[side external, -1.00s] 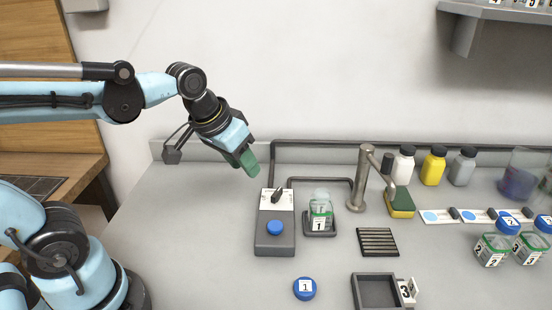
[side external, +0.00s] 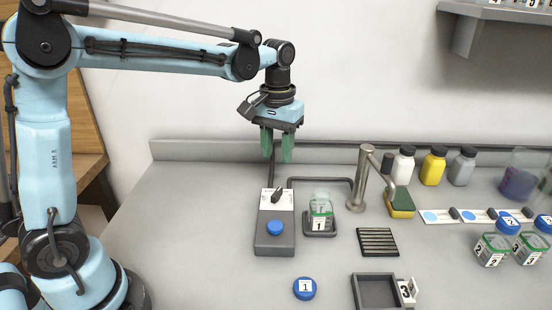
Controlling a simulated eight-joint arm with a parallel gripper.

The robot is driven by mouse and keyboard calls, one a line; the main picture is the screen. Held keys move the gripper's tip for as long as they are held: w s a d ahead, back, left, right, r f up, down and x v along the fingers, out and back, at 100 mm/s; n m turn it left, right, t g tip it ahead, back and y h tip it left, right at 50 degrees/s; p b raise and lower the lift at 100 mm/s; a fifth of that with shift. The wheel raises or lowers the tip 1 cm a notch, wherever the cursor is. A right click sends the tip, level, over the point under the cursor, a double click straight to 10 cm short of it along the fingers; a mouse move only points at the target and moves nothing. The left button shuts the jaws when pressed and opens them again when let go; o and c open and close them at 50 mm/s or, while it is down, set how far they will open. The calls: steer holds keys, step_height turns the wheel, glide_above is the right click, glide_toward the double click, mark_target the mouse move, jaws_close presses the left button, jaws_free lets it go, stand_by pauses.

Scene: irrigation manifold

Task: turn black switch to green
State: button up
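The black switch (side external: 278,195) sits on the white plate at the back of a grey control box (side external: 274,243). The plate's markings are too small to read, and I see no clear green mark on it. A blue button (side external: 275,228) is on the same box, in front of the switch. My gripper (side external: 277,158) points straight down above and slightly behind the switch in the picture. Its two green fingers are apart with nothing between them, and it does not touch the switch.
A jar labelled 1 (side external: 319,217) stands on a small base right of the box. A metal tap (side external: 363,180) and a sponge (side external: 400,203) are further right. A blue lid (side external: 304,289), a slotted plate (side external: 377,242) and a dark tray (side external: 354,292) lie in front.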

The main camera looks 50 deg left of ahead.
mark_target(277, 192)
step_height(277, 192, down, 11)
steer(key=shift+r, duration=0.2)
stand_by(0.3)
jaws_close()
